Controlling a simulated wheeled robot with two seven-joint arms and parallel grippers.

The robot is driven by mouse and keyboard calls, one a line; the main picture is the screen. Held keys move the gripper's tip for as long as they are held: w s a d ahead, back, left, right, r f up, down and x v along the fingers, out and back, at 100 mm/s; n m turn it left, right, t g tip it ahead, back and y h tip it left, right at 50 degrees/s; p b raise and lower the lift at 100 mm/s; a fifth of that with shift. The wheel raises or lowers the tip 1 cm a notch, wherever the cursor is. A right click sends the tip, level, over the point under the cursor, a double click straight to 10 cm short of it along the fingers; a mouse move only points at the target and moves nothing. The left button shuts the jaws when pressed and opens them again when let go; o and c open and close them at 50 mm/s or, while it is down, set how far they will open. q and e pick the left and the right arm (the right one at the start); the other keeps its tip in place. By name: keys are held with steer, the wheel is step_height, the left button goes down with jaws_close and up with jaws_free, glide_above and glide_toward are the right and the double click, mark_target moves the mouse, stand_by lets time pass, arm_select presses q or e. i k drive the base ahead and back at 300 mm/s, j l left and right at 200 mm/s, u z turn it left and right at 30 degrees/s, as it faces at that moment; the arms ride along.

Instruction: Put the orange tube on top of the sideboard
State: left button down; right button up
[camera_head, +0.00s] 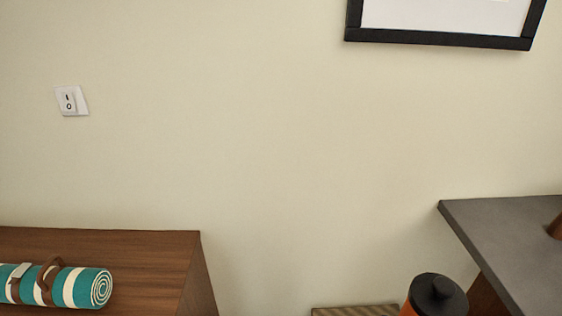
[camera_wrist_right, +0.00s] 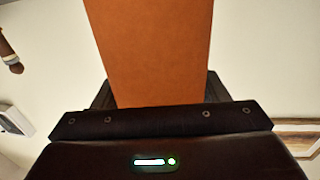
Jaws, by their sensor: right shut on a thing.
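My left gripper is not in view.
A dark grey tabletop (camera_head: 500,235) juts in at the right, close to the tube's lid, with a brown object (camera_head: 556,228) on it. A striped flat thing (camera_head: 355,311) lies low in the middle. Bare wood lies behind and to the right of the roll.

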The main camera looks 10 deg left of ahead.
mark_target(88, 263)
steer(key=j+u, duration=0.2)
steer(key=u, duration=0.25)
steer(key=i+j+u, duration=0.15)
steer(key=u, duration=0.25)
steer(key=i+j+u, duration=0.1)
steer(key=u, duration=0.35)
steer(key=i+j+u, duration=0.15)
steer(key=u, duration=0.3)
steer(key=i+j, duration=0.25)
steer(key=i, duration=0.05)
